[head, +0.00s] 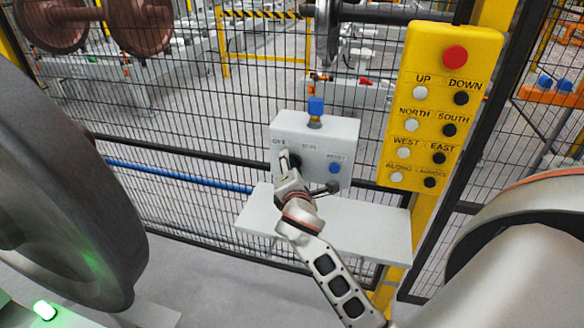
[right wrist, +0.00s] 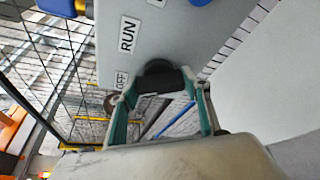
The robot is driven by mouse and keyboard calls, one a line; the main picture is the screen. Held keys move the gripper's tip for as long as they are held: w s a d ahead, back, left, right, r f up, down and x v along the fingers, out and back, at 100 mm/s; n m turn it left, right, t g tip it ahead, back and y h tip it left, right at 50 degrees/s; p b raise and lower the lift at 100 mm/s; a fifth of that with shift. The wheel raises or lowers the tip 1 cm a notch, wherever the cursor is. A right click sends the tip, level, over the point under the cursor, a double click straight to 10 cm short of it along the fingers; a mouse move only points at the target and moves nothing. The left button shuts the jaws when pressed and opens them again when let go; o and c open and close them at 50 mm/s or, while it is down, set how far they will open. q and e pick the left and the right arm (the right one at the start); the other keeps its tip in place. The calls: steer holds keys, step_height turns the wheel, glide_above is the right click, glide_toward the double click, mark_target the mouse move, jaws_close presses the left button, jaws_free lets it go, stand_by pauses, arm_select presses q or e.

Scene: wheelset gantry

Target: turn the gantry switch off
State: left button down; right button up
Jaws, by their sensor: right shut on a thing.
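The gantry switch is a black knob on the front of a grey control box (head: 340,133). The box has an OFF label (head: 279,142) at the knob's upper left and a RUN label (head: 309,147) to its right. My right gripper (head: 290,163) reaches up to the box and is shut on the knob. In the right wrist view the dark knob (right wrist: 160,76) sits between the fingertips, with the RUN label (right wrist: 129,35) and the OFF label (right wrist: 121,80) beside it. The fingers partly hide the knob; which label it points at I cannot tell. My left gripper is out of view.
A blue reset button (head: 334,168) and a blue fitting (head: 316,106) are on the box. A pale shelf (head: 370,232) lies below. A yellow pendant (head: 435,115) with a red button hangs at the right. Mesh fence stands behind; a large dark wheel (head: 75,200) fills the left.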

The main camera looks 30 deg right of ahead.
steer(key=shift+r+n+g, duration=0.1)
steer(key=shift+n+g, duration=0.4)
steer(key=shift+n, duration=0.4)
steer(key=o, duration=1.1)
steer(key=v, duration=1.2)
steer(key=shift+w+a, duration=0.1)
